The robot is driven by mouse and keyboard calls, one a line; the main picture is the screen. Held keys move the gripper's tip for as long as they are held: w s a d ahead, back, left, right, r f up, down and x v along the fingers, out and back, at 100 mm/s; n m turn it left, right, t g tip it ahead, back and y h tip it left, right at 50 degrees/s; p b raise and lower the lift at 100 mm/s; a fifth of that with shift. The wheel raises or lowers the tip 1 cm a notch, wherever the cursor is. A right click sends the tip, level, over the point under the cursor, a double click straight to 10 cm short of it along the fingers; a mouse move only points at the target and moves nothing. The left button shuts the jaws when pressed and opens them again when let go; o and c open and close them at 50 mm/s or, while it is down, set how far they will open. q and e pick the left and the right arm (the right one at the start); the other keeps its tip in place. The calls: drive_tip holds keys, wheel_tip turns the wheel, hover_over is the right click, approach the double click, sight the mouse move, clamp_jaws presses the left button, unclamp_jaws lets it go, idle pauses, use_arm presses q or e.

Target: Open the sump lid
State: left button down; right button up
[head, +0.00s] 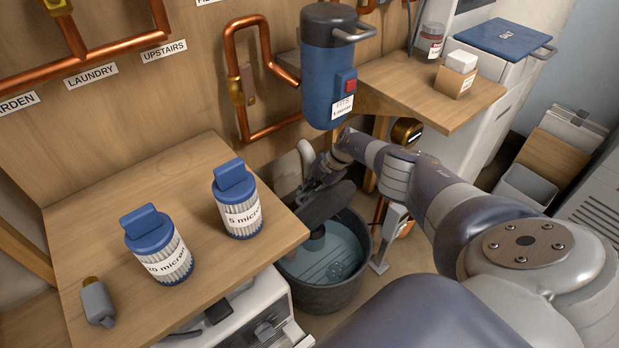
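The sump is a round grey tub (306,293) on the floor below the wall, with teal water and a perforated dark disc inside. Its dark grey lid (326,208) shows as a tilted plate over the tub's back part, so the front of the tub is uncovered. My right gripper (318,181) reaches in from the right and is at the lid's upper left edge, overlapping it in the picture. Its fingertips are small and dark against the lid, so I cannot tell whether they are closed on it. My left gripper is not in view.
A wooden bench at left holds two blue-capped filters (157,246) (240,203) and a small grey bottle (97,302). A blue filter housing (325,85) hangs above the tub near my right arm. A wooden shelf (425,92) and copper pipes line the wall.

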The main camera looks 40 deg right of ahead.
drive_tip(key=o, duration=0.3)
drive_tip(key=shift+w+a, duration=0.25)
drive_tip(key=shift+w, duration=0.15)
drive_tip(key=shift+s+d, duration=0.15)
drive_tip(key=shift+s, duration=0.05)
drive_tip(key=shift+s+d+r, duration=0.15)
drive_tip(key=shift+d+r, duration=0.25)
drive_tip(key=shift+r, duration=0.05)
drive_tip(key=v, duration=1)
drive_tip(key=shift+r, duration=0.35)
drive_tip(key=shift+s, duration=0.1)
